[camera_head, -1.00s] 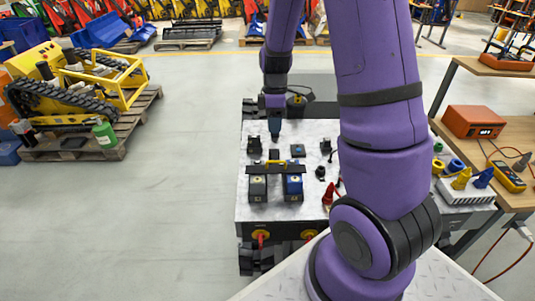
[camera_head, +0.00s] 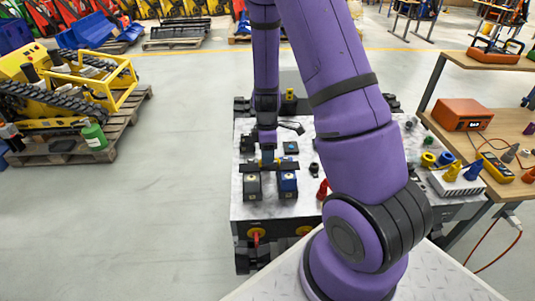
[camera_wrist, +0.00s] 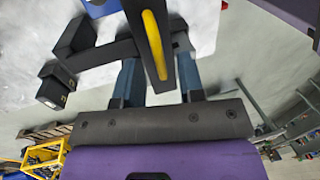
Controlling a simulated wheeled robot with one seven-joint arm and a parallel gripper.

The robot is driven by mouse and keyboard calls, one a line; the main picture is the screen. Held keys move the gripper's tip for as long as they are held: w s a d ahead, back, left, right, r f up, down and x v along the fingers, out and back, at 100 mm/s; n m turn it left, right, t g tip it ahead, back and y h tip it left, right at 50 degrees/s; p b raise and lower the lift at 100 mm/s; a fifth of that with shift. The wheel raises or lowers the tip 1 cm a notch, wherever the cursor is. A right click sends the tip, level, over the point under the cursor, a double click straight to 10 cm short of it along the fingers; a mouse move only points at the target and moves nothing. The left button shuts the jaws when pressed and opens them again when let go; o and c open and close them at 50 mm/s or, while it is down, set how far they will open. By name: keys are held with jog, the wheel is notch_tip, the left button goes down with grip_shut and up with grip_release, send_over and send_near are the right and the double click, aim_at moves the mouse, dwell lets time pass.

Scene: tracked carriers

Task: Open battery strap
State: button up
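A black strap (camera_head: 252,168) with a yellow handle (camera_head: 268,158) spans two batteries on the bench-like carrier top (camera_head: 241,207). The left battery is dark (camera_head: 252,186); the right one is blue (camera_head: 288,184). My gripper (camera_head: 267,150) is directly above the strap's middle and points down. In the wrist view, its two blue-grey fingers (camera_wrist: 158,82) stand apart on either side of the black strap piece with the yellow handle (camera_wrist: 154,42). A gap shows beside the left finger, so I see no firm grasp. The fingertips are partly hidden by the strap.
Small black parts (camera_head: 291,148) lie around the batteries. A red clip (camera_head: 322,190) lies to the right. A workbench with an orange box (camera_head: 463,114) and a yellow meter (camera_head: 497,168) stands at the right. Floor at the left is clear up to a pallet with a yellow tracked machine (camera_head: 100,85).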

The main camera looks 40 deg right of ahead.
grip_shut()
